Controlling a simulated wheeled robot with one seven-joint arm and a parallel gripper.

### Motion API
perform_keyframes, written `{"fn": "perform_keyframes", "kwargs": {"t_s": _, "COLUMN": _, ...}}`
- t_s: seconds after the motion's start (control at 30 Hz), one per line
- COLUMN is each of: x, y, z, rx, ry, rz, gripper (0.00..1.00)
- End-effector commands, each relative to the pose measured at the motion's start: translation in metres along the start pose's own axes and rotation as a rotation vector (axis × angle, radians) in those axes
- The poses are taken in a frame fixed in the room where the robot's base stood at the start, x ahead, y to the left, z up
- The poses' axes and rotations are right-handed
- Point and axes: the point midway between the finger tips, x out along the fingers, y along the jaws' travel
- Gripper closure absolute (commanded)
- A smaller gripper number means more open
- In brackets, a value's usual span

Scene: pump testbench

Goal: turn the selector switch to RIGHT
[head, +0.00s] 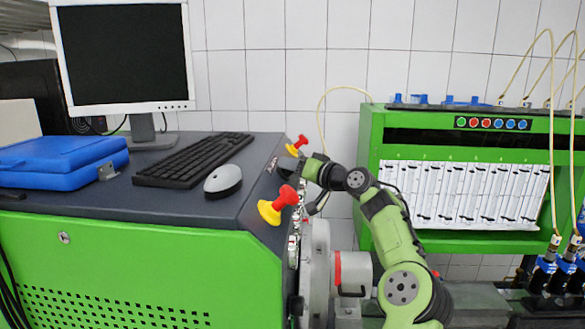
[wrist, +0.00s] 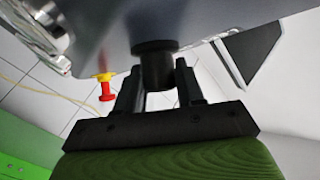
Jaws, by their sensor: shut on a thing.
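The selector switch is the black round knob (wrist: 153,55) on the grey panel in the wrist view. My gripper (wrist: 158,88) has its two dark fingers on either side of the knob's lower part and is shut on it. Which way the switch points cannot be told. In the head view my green arm reaches up from the lower right, and my gripper (head: 291,172) is at the right side of the dark-topped console. The switch is hidden there.
Two red-and-yellow mushroom-shaped knobs stick out near my gripper, one behind (head: 297,146) and one in front (head: 279,205). The console top holds a keyboard (head: 195,158), a mouse (head: 223,180) and a blue case (head: 65,167). A green test bench (head: 373,200) stands at right.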

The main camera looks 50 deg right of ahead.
Motion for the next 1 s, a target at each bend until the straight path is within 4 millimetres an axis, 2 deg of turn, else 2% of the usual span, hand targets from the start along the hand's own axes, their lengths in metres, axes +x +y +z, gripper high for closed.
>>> {"fn": "perform_keyframes", "kwargs": {"t_s": 0.7, "x": 0.0005, "y": -0.0027, "z": -0.0027, "rx": 0.309, "ry": -0.008, "rz": 0.446, "gripper": 0.93}}
{"fn": "perform_keyframes", "kwargs": {"t_s": 1.0, "x": 0.0006, "y": -0.0016, "z": -0.0017, "rx": 0.399, "ry": -0.012, "rz": 0.571, "gripper": 0.93}}
